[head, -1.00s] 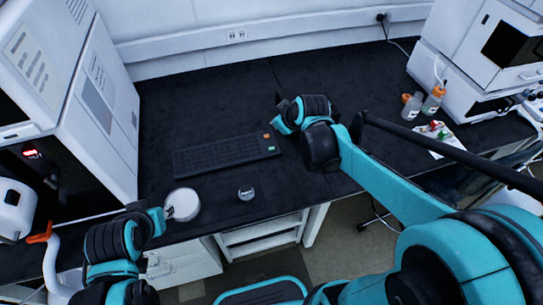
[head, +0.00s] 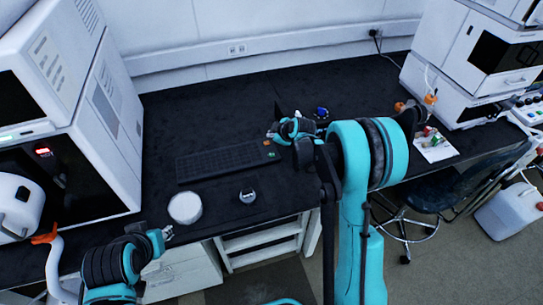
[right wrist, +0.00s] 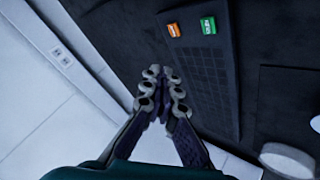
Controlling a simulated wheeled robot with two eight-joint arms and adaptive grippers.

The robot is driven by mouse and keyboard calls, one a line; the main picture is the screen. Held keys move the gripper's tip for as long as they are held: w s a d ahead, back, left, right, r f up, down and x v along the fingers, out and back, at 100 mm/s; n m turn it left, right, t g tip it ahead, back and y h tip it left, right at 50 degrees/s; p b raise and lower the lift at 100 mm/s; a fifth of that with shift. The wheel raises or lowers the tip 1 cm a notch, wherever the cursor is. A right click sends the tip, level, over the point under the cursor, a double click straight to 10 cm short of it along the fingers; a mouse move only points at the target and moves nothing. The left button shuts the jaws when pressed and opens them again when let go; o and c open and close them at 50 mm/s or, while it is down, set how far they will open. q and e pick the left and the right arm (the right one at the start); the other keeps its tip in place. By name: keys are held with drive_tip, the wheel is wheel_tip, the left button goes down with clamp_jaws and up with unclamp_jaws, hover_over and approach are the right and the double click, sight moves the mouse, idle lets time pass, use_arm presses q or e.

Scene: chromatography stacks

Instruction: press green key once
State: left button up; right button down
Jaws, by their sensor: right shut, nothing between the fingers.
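A flat black keyboard (head: 220,161) lies on the dark bench. The green key (head: 271,155) is at its right end, next to an orange key (head: 267,143). Both show in the right wrist view, the green key (right wrist: 208,26) to the right of the orange one (right wrist: 173,30). My right gripper (head: 273,131) is by the keyboard's right end. In the right wrist view its fingers (right wrist: 164,75) are shut and empty, short of both keys in the picture; contact is not visible. My left gripper (head: 163,236) is near the bench's front edge, too small to judge.
A white round container (head: 185,208) and a small dark labelled disc (head: 248,196) are in front of the keyboard. A blue-topped object (head: 321,113) stands behind my right arm. White instruments flank the bench. The bench behind the keyboard is clear.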

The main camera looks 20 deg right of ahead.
sight(272, 156)
wheel_tip(272, 156, down, 9)
drive_tip(key=b, duration=0.6)
drive_tip(key=shift+r, duration=0.1)
idle(1.4)
drive_tip(key=shift+f+b, duration=0.4)
drive_tip(key=shift+b, duration=0.15)
drive_tip(key=shift+f+b, duration=0.35)
drive_tip(key=shift+b, duration=0.05)
drive_tip(key=shift+r, duration=0.1)
idle(0.5)
drive_tip(key=shift+r+p, duration=0.55)
drive_tip(key=shift+r, duration=0.2)
